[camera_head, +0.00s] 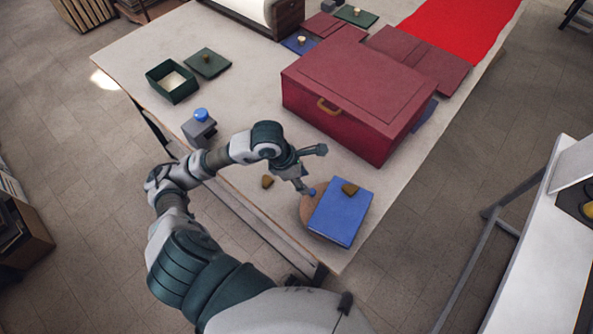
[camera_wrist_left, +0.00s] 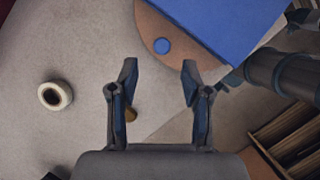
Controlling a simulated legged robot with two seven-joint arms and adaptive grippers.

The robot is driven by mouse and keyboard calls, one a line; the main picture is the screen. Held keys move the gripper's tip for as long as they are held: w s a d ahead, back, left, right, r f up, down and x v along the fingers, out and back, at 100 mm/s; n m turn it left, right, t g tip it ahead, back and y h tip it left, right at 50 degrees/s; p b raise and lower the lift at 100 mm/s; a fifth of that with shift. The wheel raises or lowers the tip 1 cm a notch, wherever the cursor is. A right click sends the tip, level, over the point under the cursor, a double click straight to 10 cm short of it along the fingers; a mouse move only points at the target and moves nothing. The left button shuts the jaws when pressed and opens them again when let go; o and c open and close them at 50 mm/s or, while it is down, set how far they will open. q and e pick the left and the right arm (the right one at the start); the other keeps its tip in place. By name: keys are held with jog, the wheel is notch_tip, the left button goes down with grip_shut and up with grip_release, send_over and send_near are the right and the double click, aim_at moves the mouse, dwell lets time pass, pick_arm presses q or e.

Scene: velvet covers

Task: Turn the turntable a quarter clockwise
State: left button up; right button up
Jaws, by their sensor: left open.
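The turntable (camera_head: 307,208) is a brown round disc near the front corner of the table, mostly hidden under a flat blue cover or box (camera_head: 341,211). A small blue peg (camera_head: 312,191) stands on its exposed left rim. In the left wrist view the disc (camera_wrist_left: 205,72), the peg (camera_wrist_left: 161,46) and the blue piece (camera_wrist_left: 230,22) show at the top. My left gripper (camera_head: 314,170) is open and empty beside the peg; in its wrist view the peg appears just beyond the gap between the fingertips (camera_wrist_left: 160,64). Contact cannot be told.
A large red box (camera_head: 350,95) with a handle stands behind the turntable. A grey block with a blue knob (camera_head: 200,122) and an open green box (camera_head: 172,82) are at left.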

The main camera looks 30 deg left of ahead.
pick_arm(q)
jog(key=v, duration=0.5)
jog(key=shift+a+r, duration=0.25)
jog(key=shift+a, duration=0.1)
jog(key=shift+d, duration=0.1)
